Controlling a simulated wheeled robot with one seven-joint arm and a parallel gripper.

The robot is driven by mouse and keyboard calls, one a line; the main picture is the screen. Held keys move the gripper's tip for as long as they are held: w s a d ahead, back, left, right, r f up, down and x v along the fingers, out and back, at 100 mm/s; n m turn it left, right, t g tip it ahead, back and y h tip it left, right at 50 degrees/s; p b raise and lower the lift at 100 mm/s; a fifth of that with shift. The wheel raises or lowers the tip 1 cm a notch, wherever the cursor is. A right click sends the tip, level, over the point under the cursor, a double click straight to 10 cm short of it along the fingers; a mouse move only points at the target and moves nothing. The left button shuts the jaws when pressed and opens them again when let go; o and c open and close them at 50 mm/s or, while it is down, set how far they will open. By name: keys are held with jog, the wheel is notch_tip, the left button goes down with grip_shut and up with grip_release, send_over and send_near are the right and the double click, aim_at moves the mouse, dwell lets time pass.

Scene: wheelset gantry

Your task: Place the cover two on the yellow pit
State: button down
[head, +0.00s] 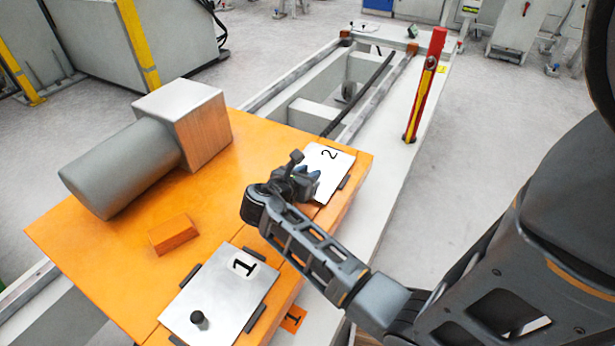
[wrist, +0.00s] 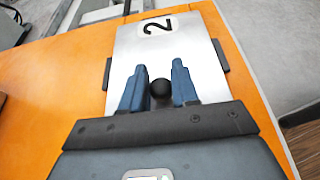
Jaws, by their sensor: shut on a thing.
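Cover two is a silver plate with a black "2" (head: 325,165), at the right far corner of the orange platform. It also shows in the wrist view (wrist: 163,48). My gripper (head: 307,184) is over its near part. In the wrist view, its blue fingers (wrist: 159,72) are shut on the cover's round black knob (wrist: 160,89). The cover lies between black side brackets; I cannot tell if it is raised. I cannot single out the yellow pit with certainty.
Cover one (head: 219,292) lies on the orange platform (head: 110,245) in front. A grey cylinder with a block (head: 125,165) and a small orange block (head: 173,234) stand there too. Beyond are an open railed trough (head: 345,85) and a red-yellow post (head: 425,85).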

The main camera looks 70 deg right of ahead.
jog(key=shift+f, duration=0.25)
jog(key=c, duration=0.8)
grip_release()
jog(key=shift+c, duration=0.2)
jog(key=shift+w+a+r, duration=0.1)
jog(key=shift+a+r, duration=0.05)
jog(key=shift+a, duration=0.05)
jog(key=p+v, duration=0.1)
jog(key=v, duration=1)
jog(key=shift+a+r, duration=0.15)
jog(key=shift+a, duration=0.1)
